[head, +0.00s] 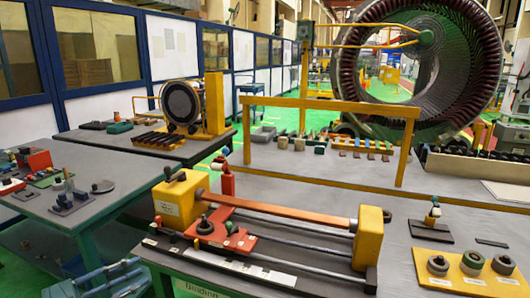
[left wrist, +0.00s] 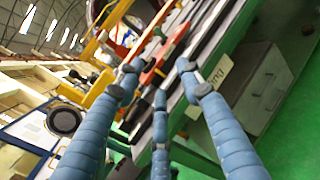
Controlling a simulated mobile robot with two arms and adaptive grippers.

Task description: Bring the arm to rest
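My left gripper (head: 128,275) shows at the bottom left of the head view, low beside the front left corner of the winding bench (head: 165,262). Its blue ribbed fingers also show in the left wrist view (left wrist: 159,82), spread apart with nothing between them. The gripper is open and empty. In the head view it appears apart from the yellow-ended fixture (head: 178,205) with its orange bar (head: 280,207). My right gripper is in neither view.
A grey side table (head: 100,205) with small parts stands at left. A yellow rail frame (head: 330,103) and large stator ring (head: 385,75) stand behind. A yellow plate (head: 465,279) with dark rings lies at right. Green floor (left wrist: 290,125) is clear beside the bench.

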